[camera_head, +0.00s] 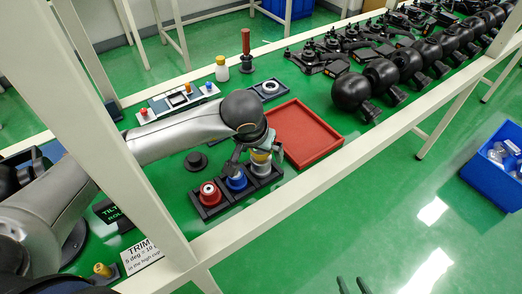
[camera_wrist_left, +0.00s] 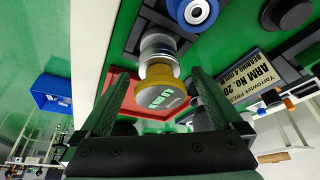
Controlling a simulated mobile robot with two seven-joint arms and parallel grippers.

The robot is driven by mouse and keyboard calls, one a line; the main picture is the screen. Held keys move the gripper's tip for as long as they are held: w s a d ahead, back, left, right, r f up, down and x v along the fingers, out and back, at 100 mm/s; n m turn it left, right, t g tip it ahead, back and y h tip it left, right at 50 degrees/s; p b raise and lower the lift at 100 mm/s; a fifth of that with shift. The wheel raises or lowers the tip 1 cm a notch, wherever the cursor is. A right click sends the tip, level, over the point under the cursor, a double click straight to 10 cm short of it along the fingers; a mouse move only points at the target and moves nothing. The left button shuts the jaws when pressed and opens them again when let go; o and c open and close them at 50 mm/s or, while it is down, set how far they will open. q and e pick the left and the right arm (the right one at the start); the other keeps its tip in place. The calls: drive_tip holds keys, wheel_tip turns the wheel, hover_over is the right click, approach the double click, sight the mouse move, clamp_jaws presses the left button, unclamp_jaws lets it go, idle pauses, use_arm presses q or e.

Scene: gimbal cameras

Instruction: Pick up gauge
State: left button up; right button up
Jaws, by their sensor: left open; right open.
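The gauge (camera_wrist_left: 160,94) has a yellow ring and a grey face with a green digital readout in the left wrist view. In the head view the gauge (camera_head: 261,157) stands at the right end of a black holder (camera_head: 231,203), partly hidden by my gripper. My left gripper (camera_head: 248,158) is over the holder. In the left wrist view its open fingers (camera_wrist_left: 159,75) lie on either side of the gauge, with no clear contact. My right gripper (camera_head: 352,285) is open and empty at the bottom edge of the head view, away from the bench.
A red cup-shaped piece (camera_head: 209,194) and a blue one (camera_head: 237,180) share the holder. A red tray (camera_head: 330,146) lies just right of it. A black round piece (camera_head: 196,161) is behind. Black ball units (camera_head: 351,91) line the right. White frame posts cross the foreground.

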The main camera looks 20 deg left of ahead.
use_arm(q)
drive_tip(key=shift+r, duration=0.1)
clamp_jaws()
idle(0.8)
